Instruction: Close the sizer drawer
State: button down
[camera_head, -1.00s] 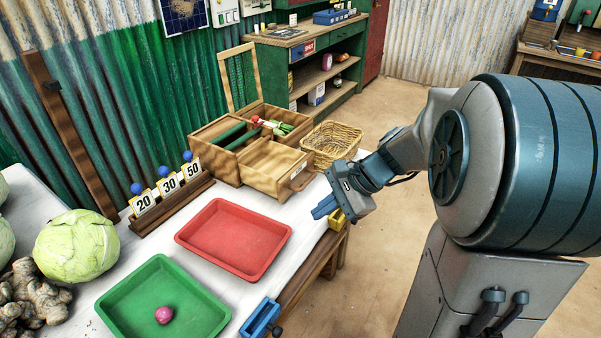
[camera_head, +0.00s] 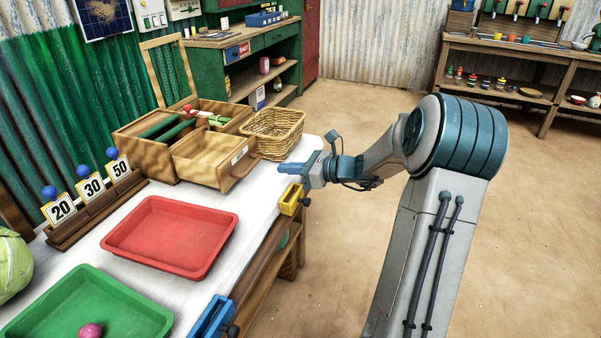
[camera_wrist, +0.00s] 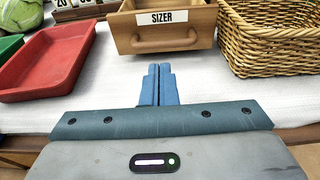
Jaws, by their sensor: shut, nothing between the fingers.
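The sizer drawer (camera_head: 208,158) is a wooden drawer that sticks out from the front of a wooden box (camera_head: 146,155) on the white table. In the wrist view the drawer front (camera_wrist: 163,33), with its SIZER label and bar handle (camera_wrist: 165,42), is straight ahead of my gripper. My gripper (camera_head: 284,168) is at the table's right edge, in front of the drawer and apart from it. Its blue fingers (camera_wrist: 158,70) are together and empty, pointing at the handle with white tabletop between.
A wicker basket (camera_head: 272,130) stands right beside the drawer. A red tray (camera_head: 170,236) lies in front of it to the left, and a green tray (camera_head: 85,310) is nearer. A yellow bin (camera_head: 290,198) hangs on the table edge below my gripper. Number cards (camera_head: 92,187) stand left.

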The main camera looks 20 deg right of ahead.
aim_at(253, 167)
jog(key=b+x, duration=0.1)
jog(key=x, duration=0.6)
jog(key=shift+w+a+b, duration=0.25)
jog(key=shift+a+b, duration=0.05)
